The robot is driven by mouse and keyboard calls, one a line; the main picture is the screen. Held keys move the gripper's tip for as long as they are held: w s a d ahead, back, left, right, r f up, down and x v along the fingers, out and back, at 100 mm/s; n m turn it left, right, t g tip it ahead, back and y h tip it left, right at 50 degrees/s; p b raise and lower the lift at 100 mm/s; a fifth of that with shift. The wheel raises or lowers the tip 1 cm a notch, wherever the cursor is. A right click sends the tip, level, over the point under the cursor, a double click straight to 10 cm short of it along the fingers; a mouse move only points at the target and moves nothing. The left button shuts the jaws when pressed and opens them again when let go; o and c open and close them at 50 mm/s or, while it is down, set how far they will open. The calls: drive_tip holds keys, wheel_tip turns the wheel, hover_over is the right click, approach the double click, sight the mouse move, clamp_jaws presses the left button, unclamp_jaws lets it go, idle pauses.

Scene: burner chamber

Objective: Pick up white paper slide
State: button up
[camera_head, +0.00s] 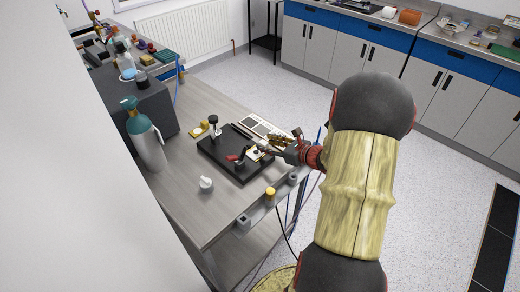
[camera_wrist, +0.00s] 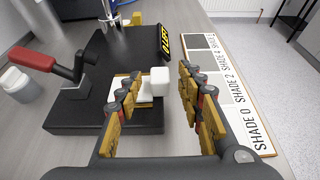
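The white paper slide (camera_wrist: 146,92) lies at the near edge of a black base (camera_wrist: 75,116), over a yellowish plate. Its white block-like end (camera_wrist: 160,80) points toward the right finger. My gripper (camera_wrist: 158,92) is open, with one finger on either side of this white end. The left finger covers part of the slide, and I cannot tell whether it touches. A gap shows between the white end and the right finger. In the head view the gripper (camera_head: 275,147) is at the right side of the black base (camera_head: 218,153), and the slide is small there.
A red-handled clamp (camera_wrist: 45,64) stands on the base. A shade card (camera_wrist: 233,90) lies right of the gripper. In the head view a small white container (camera_head: 206,184) and a teal-topped gas cylinder (camera_head: 143,137) stand left on the bench. Front bench is mostly clear.

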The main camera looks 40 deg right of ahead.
drive_tip(key=c, duration=0.9)
drive_tip(key=shift+o, duration=0.2)
